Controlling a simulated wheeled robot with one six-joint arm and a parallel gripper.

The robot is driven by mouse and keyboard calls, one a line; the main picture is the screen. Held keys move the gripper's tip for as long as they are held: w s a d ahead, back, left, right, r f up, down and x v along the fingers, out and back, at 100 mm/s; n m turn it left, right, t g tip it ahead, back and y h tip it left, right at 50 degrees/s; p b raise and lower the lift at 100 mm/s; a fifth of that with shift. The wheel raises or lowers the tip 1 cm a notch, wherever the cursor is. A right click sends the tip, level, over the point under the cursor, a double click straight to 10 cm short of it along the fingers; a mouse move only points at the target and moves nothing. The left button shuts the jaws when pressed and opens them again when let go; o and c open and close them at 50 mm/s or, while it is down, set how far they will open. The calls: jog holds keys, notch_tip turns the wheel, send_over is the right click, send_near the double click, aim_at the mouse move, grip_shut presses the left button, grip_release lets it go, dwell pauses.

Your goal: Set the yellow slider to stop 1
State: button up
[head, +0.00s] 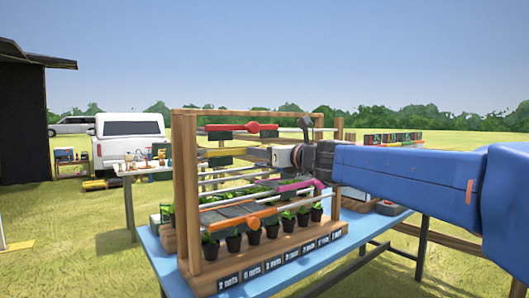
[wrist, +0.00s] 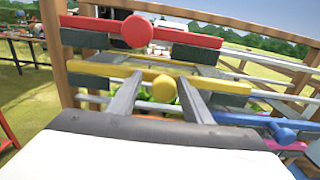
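The yellow slider (wrist: 105,69) is a yellow bar with a round knob (wrist: 163,88), on a rail of a wooden rack. In the head view its left part (head: 221,153) shows, and the rest is hidden behind my gripper (head: 278,157). In the wrist view my gripper (wrist: 161,84) is open, with its two grey fingers on either side of the yellow knob. A gap shows left of the knob; whether the right finger touches it I cannot tell. I see no stop marks for the yellow slider.
A red slider (wrist: 137,31) sits above the yellow one, a blue slider (wrist: 283,133) lower right. Magenta (head: 297,185) and orange (head: 250,221) sliders are lower on the rack (head: 187,190). Potted plants (head: 234,243) stand beneath, on a blue table (head: 152,246).

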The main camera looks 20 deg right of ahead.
jog(key=v, duration=1.7)
jog(key=shift+s, duration=0.15)
jog(key=s+a+f+n+g, duration=0.25)
jog(key=f+n, duration=0.25)
jog(key=f, duration=0.3)
jog(key=s+a+f+n+g, duration=0.2)
jog(key=f+n+g, duration=0.1)
jog(key=f+n, duration=0.4)
jog(key=s+a+f+n+g, duration=0.3)
jog(key=f+n, duration=0.1)
jog(key=f, duration=0.5)
jog(key=s+d+f+n+g+h, duration=0.2)
jog(key=s+f+n, duration=0.3)
jog(key=f+n, duration=0.3)
jog(key=s+d+f+n+g+h, duration=0.2)
jog(key=s+f+n, duration=0.3)
jog(key=f+n, duration=0.3)
jog(key=shift+s+d+h, duration=0.15)
jog(key=shift+d+h, duration=0.5)
jog(key=shift+h, duration=0.15)
